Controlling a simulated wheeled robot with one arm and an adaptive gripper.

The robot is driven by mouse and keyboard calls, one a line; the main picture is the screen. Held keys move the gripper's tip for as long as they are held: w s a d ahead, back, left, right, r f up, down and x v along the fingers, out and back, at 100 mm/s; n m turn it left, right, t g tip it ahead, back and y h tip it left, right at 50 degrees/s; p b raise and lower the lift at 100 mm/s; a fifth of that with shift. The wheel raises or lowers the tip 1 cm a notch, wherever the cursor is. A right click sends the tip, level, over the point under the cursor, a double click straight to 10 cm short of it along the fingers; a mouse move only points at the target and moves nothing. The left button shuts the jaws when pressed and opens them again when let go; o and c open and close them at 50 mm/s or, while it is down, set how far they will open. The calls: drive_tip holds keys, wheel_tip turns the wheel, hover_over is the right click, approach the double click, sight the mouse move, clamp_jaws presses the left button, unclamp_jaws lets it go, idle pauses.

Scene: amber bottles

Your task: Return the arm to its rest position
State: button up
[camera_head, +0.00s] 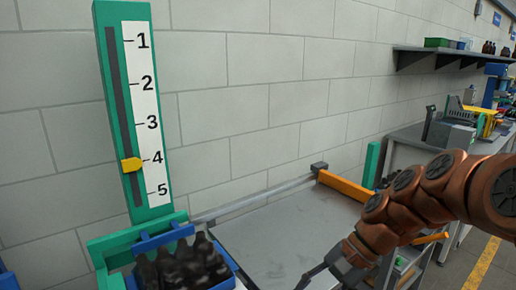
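My arm reaches in from the right side of the head camera view, with copper-coloured links angled down to the left. My gripper (322,272) is at the bottom edge of the picture, over or in front of the grey table. One dark finger shows pointing down to the left; the rest is cut off by the frame edge. I cannot tell whether it is open or shut. I see nothing held in the visible part.
A blue crate (226,283) of dark bottles (182,268) stands at lower left, below a green gauge (109,70) with a yellow pointer (131,164) near 4. The grey table (280,235) has an orange bar (345,186) behind my arm. A workbench (405,148) stands at right.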

drive_tip(key=s+d+f+n+h, duration=0.3)
drive_tip(key=s+d+n+h, duration=0.1)
drive_tip(key=s, duration=0.5)
drive_tip(key=s+d+f+n+h, duration=0.3)
drive_tip(key=s+d+n, duration=0.1)
drive_tip(key=s, duration=0.5)
drive_tip(key=shift+s+f+h, duration=0.25)
drive_tip(key=shift+h, duration=0.15)
